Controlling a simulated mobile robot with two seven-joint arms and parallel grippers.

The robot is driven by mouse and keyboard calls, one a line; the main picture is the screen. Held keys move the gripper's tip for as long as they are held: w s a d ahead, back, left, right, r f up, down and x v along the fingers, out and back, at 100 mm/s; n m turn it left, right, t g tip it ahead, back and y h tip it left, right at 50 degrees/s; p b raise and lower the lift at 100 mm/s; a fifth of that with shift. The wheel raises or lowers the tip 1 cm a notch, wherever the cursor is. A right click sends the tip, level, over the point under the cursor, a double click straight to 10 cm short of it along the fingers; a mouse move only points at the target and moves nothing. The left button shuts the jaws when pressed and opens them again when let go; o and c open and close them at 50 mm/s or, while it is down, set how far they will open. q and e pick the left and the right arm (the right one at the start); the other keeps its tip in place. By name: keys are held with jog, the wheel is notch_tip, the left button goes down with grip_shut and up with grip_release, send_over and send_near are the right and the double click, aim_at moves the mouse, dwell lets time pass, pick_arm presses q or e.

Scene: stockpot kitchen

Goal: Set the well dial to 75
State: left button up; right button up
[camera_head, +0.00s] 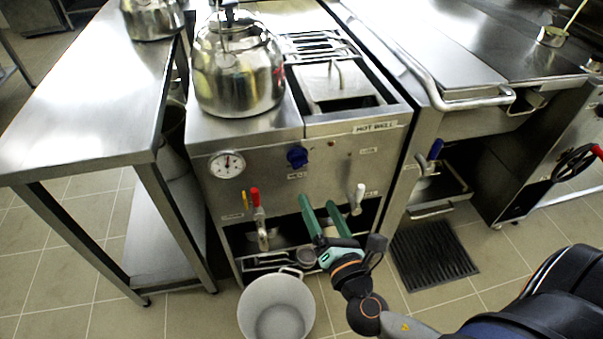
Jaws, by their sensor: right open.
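A blue knob (297,157), which looks like the well dial, sits on the steel front panel of the unit labelled "HOT WELL" (376,127). Its setting is too small to read. My right gripper (317,201) has green fingers that point up toward the panel. It is open and empty, below and slightly right of the blue knob, and does not appear to touch it. A round white gauge (227,164) with a dark needle is on the same panel to the left. My left gripper is not in view.
Red-handled (256,196) and white-handled (359,193) taps flank my right gripper. A large steel pot (236,67) stands on top of the unit. A grey bucket (276,282) stands on the floor below. A steel table (85,95) is at left.

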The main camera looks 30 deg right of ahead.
aim_at(301, 167)
jog(key=w, duration=0.4)
jog(key=w+d, duration=0.1)
jog(key=w, duration=0.3)
jog(key=w+d, duration=0.1)
jog(key=w, duration=0.3)
jog(key=shift+p, duration=0.4)
jog(key=shift+c, duration=0.2)
grip_shut()
